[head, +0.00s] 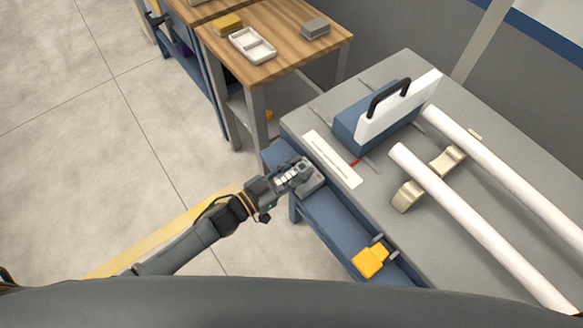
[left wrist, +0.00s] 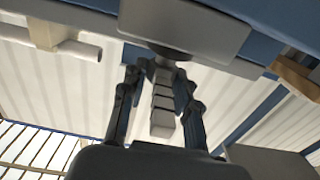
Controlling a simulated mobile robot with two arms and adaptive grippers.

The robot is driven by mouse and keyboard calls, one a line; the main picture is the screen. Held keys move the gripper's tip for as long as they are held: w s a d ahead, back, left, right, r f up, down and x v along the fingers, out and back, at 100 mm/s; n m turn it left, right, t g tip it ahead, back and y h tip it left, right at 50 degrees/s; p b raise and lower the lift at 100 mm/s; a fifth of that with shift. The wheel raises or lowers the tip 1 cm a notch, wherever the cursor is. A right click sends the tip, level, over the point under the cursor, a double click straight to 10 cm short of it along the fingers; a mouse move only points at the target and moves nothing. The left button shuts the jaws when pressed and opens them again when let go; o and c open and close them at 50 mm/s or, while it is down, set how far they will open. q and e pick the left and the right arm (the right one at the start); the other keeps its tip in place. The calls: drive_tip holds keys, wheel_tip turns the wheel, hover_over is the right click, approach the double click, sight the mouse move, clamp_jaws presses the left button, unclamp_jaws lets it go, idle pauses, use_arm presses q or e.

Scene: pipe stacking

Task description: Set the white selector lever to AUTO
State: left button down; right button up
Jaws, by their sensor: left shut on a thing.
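The white selector lever (left wrist: 162,112) shows in the left wrist view as a segmented pale handle below a grey housing (left wrist: 190,25). My left gripper (left wrist: 160,75) has one finger on each side of it and is shut on it. In the head view my left gripper (head: 297,173) is at the front edge of the bench, against the grey housing (head: 313,186); its fingers partly hide the pale lever. No AUTO marking can be read, so the lever's setting cannot be told. My right gripper is not in view.
The grey bench (head: 395,235) carries a white strip (head: 332,158), a blue-and-white unit with a black handle (head: 388,92) and two white pipes (head: 480,220) on cream supports. A yellow part (head: 370,261) sits at the bench front. A wooden table (head: 275,62) stands behind.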

sight(276, 184)
use_arm(q)
drive_tip(key=c, duration=1.3)
unclamp_jaws()
drive_tip(key=shift+c, duration=0.2)
drive_tip(key=v, duration=1.2)
